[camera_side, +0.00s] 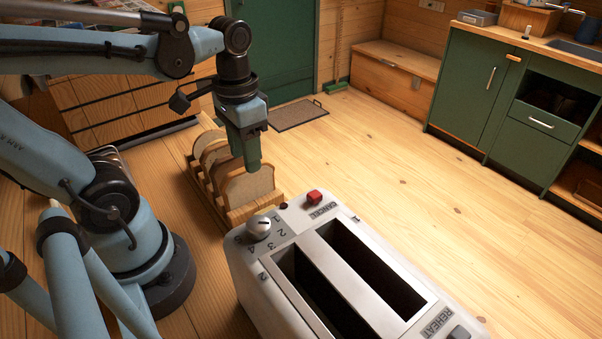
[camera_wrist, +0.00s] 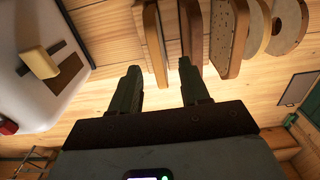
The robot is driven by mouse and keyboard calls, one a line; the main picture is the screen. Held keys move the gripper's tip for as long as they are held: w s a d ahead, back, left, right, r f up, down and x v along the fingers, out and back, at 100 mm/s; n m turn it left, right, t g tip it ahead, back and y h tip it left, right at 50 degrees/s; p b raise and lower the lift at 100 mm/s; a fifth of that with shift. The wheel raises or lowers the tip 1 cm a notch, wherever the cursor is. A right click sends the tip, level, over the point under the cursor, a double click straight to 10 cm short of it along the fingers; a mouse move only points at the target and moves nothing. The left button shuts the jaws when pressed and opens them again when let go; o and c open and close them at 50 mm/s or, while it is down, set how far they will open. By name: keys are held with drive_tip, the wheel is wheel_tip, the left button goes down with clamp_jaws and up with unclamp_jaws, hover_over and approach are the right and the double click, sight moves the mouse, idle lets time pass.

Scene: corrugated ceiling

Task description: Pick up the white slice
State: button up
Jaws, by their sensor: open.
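The white slice (camera_side: 249,188) stands upright at the front end of a wooden rack, nearest the toaster. Its face is pale with a tan crust. In the wrist view it shows edge-on as the leftmost slice (camera_wrist: 155,45). My gripper (camera_side: 252,167) points down at the top of this slice in the side view. In the wrist view its two fingers (camera_wrist: 159,69) are apart, with nothing held between them. The slice lines up with the gap between the fingers. The right fingertip is close to the neighbouring dark slice (camera_wrist: 191,35). Contact cannot be told.
Several other slices (camera_side: 212,150) stand behind in the rack (camera_side: 213,198), including a seeded one (camera_wrist: 222,40) and ring-shaped one (camera_wrist: 291,25). A white two-slot toaster (camera_side: 262,290) stands close in front, with a knob and red button. Green cabinets (camera_side: 470,85) are far right.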

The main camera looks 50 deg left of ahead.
sight(248, 180)
drive_tip(key=shift+s+d+f, duration=0.1)
drive_tip(key=shift+d+f, duration=0.05)
drive_tip(key=shift+f, duration=3.25)
drive_tip(key=shift+c, duration=0.4)
drive_tip(key=c, duration=0.7)
